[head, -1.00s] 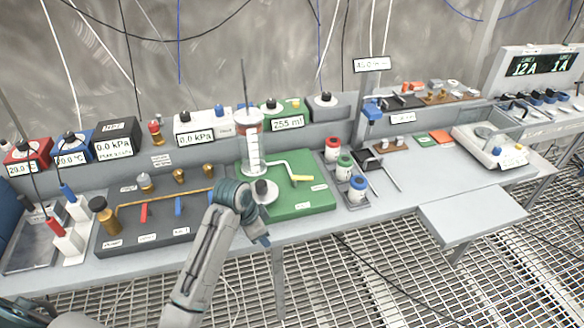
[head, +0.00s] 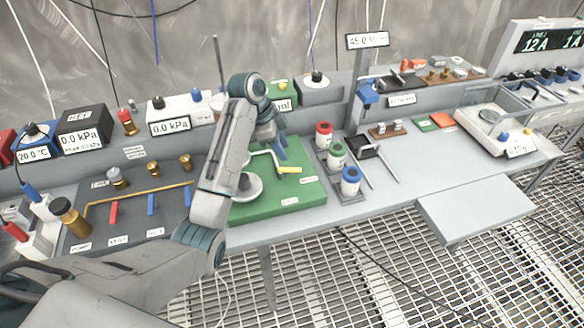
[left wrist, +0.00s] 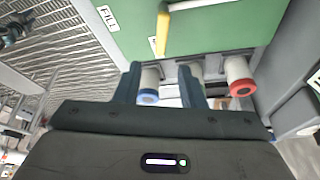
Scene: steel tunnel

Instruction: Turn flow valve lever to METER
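The lever, a pale bent rod with a yellow grip (head: 289,169), is on the green board (head: 300,192) in the head view. Its grip points right, toward the bottles. The board's small labels are too small to read there. In the left wrist view the yellow grip (left wrist: 162,32) hangs at the top, with a FILL label (left wrist: 108,18) to its left. My left gripper (head: 279,150) is above the board, close behind the lever. In the wrist view its fingers (left wrist: 160,78) are apart, with nothing between them. My left arm hides much of the cylinder. My right gripper is out of view.
Red, green and blue-capped bottles (head: 350,181) stand in a rack right of the board. A dark panel with a brass pipe (head: 130,198) lies left of it. A post with a display (head: 366,41) rises behind. The grey bench at right (head: 415,175) has free room.

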